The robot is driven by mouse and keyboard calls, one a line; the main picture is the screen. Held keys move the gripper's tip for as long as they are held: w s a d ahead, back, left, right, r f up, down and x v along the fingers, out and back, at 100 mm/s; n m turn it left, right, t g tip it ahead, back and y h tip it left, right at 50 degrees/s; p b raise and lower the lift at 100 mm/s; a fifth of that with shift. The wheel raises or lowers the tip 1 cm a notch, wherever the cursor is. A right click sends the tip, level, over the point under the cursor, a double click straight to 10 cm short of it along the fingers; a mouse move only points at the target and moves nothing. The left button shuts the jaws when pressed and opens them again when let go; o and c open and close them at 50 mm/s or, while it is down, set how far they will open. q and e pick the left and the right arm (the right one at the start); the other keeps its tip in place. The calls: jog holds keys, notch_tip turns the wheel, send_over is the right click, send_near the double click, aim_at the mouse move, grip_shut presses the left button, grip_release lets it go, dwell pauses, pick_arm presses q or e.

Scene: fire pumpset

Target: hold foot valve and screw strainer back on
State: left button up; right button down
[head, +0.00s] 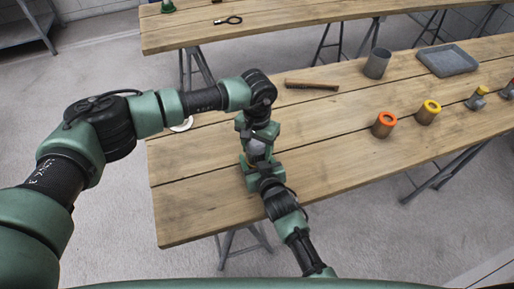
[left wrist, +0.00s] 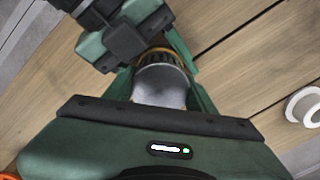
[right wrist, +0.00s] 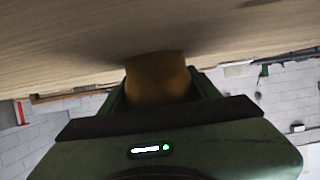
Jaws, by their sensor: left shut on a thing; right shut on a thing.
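My left gripper (head: 258,141) points down over the near bench, shut on a grey domed strainer (head: 257,150). In the left wrist view the strainer (left wrist: 162,86) sits between the fingers, with a dark ribbed band at its far end. Beyond the band is a brass-coloured ring, part of the foot valve (left wrist: 158,52). My right gripper (head: 254,168) comes from the front, below the left one, shut on the foot valve. The right wrist view shows the brass-brown valve body (right wrist: 157,78) between its fingers. The two parts are in line and close; the fingers hide whether the threads are engaged.
The near bench (head: 330,150) has a wooden-handled tool (head: 311,84), a grey cup (head: 377,62), a grey tray (head: 447,60), and orange-topped (head: 385,124) and yellow-topped (head: 428,112) cylinders. A white ring (left wrist: 305,107) lies near my left arm. The bench's front middle is clear.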

pick_arm(q)
jog(key=o, duration=1.5)
jog(key=shift+r, duration=0.15)
